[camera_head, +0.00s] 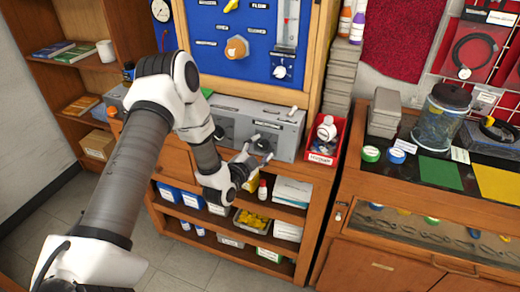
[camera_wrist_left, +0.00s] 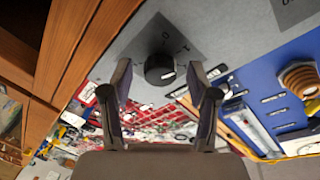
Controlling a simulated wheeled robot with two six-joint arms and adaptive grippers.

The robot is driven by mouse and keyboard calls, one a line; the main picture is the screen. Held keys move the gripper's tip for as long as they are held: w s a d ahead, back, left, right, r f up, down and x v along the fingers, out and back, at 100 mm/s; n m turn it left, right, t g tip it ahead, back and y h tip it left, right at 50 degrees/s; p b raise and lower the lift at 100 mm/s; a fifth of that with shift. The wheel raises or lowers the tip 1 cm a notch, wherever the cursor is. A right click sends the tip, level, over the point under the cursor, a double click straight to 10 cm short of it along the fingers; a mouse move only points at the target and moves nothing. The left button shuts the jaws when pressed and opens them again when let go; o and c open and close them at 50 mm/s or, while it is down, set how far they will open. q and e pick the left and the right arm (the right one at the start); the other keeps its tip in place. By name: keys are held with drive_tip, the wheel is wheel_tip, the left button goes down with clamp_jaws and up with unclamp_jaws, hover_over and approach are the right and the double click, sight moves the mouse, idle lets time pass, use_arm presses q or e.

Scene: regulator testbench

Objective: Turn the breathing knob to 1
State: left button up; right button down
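The grey panel box (camera_head: 285,128) stands on the wooden bench and carries black knobs. One black round knob (camera_wrist_left: 160,68) sits on a dark square dial plate in the left wrist view, with a short white mark at its lower right. My left gripper (camera_head: 257,155) is in front of the box's right part, near the right black knob (camera_head: 262,146). In the wrist view my left gripper (camera_wrist_left: 159,80) is open, its fingers apart on either side of the knob; contact is unclear. My right gripper is out of view.
A blue board (camera_head: 222,50) with gauges and valves rises behind the box. A red bin (camera_head: 325,140) stands at the box's right end. Shelves with boxes and bottles lie below. A wooden counter (camera_head: 400,170) with a glass jar (camera_head: 443,115) is at right.

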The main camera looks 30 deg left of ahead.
use_arm(q)
drive_tip(key=s+d, duration=0.1)
drive_tip(key=s, duration=1.1)
drive_tip(key=shift+r, duration=0.4)
